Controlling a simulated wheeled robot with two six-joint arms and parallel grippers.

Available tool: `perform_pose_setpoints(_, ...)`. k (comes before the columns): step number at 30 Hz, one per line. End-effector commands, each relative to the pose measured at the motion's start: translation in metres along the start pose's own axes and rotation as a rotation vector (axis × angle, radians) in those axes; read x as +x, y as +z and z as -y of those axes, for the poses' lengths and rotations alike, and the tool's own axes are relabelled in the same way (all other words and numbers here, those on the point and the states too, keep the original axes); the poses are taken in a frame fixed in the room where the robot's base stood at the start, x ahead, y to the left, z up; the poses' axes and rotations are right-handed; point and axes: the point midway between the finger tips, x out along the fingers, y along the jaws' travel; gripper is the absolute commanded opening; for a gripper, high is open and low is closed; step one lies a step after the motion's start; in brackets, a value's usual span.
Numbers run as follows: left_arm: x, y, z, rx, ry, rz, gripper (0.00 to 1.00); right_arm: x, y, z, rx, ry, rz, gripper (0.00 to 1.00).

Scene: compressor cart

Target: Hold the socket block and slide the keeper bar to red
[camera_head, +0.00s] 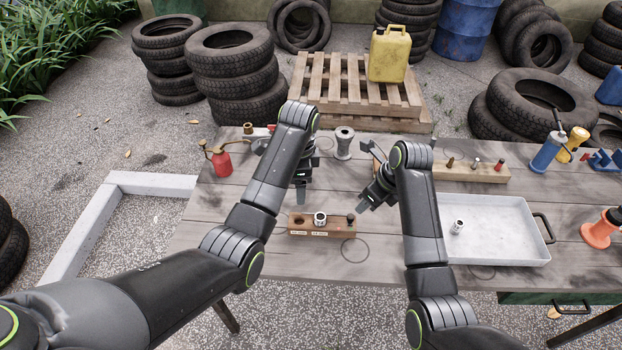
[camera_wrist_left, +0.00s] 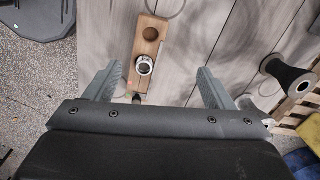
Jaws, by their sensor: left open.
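The wooden socket block (camera_head: 335,226) lies on the plank table, below and between my two grippers. It has an empty round hole at its left end, a metal ring (camera_head: 320,218) in the middle and a dark knob (camera_head: 350,218) at the right. Pale labels are on its near face. It also shows in the left wrist view (camera_wrist_left: 151,45), ahead of the fingers and apart from them. My left gripper (camera_head: 301,181) is open and empty, above the table behind the block. My right gripper (camera_head: 367,177) looks open and empty, behind and right of it. I cannot make out the keeper bar or its red mark for sure.
A grey tray (camera_head: 500,205) holding a small metal cylinder (camera_head: 457,227) lies right of the block. A wooden peg rack (camera_head: 480,174) stands behind it. A grey spool (camera_head: 344,140) and red oil can (camera_head: 222,162) stand farther back. Table left of the block is clear.

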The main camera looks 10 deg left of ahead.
Motion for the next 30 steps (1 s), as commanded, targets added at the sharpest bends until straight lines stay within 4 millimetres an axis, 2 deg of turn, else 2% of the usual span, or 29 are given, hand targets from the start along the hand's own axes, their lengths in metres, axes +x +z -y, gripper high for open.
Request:
perform_pose_setpoints(3,-0.012,-0.020,-0.010,0.113,0.030,-0.020,0.76,0.000,0.000,0.000,0.000,0.000,0.000,0.36)
perform_pose_setpoints(6,-0.014,-0.026,-0.014,0.161,0.044,-0.027,0.76,0.000,0.000,0.000,0.000,0.000,0.000,0.36)
perform_pose_setpoints(11,-0.002,-0.028,-0.016,0.175,0.050,-0.029,0.76,0.000,0.000,0.000,0.000,0.000,0.000,0.36)
perform_pose_setpoints(30,0.115,-0.030,-0.021,0.171,0.048,-0.027,0.76,0.000,0.000,0.000,0.000,0.000,0.000,0.36)
